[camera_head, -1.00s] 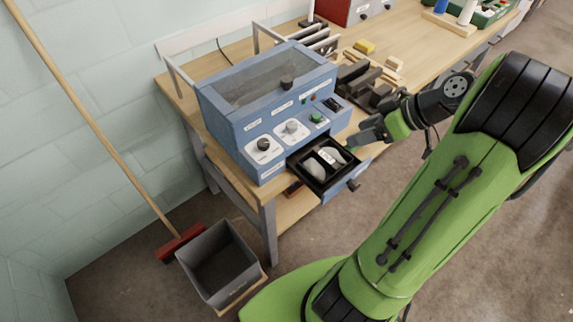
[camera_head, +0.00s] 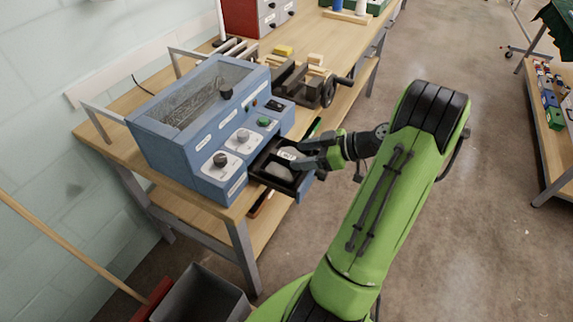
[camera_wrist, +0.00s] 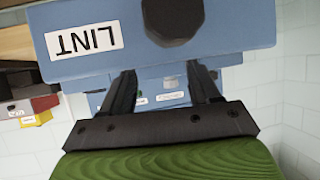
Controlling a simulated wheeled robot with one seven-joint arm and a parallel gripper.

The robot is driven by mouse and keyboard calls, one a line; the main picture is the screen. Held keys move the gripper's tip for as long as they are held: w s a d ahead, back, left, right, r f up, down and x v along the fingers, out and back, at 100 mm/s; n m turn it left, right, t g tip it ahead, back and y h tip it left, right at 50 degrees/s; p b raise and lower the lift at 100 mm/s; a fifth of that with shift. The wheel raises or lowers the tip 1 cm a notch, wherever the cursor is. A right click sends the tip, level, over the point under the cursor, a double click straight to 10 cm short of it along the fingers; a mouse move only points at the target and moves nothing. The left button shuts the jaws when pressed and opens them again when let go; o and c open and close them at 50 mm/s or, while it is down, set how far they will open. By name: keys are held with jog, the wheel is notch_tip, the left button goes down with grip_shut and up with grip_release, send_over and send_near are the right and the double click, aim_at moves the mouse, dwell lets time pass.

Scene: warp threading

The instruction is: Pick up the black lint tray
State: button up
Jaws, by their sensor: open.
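The black lint tray (camera_head: 262,163) sits in the pulled-out drawer of a blue machine (camera_head: 185,130). Pale grey lint (camera_head: 278,171) lies in the tray. My gripper (camera_head: 301,157) is over the right part of the drawer and hides part of the tray; I cannot tell whether it touches it. In the wrist view my gripper (camera_wrist: 163,76) has its two fingers apart with nothing held between them. There the blue drawer front (camera_wrist: 225,25) fills the top, with a LINT label (camera_wrist: 85,40) and a black knob (camera_wrist: 172,18). The tray's inside is not visible in that view.
The machine stands on a wooden workbench (camera_head: 105,135). A black vise (camera_head: 310,88) and small blocks (camera_head: 284,51) lie beyond it. A grey bin (camera_head: 200,297) and a broom (camera_head: 75,245) stand below left.

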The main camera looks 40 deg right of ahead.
aim_at(288, 157)
jog(key=x, duration=0.4)
jog(key=shift+w, duration=0.1)
jog(key=shift+r, duration=0.1)
grip_shut()
jog(key=shift+r, duration=0.1)
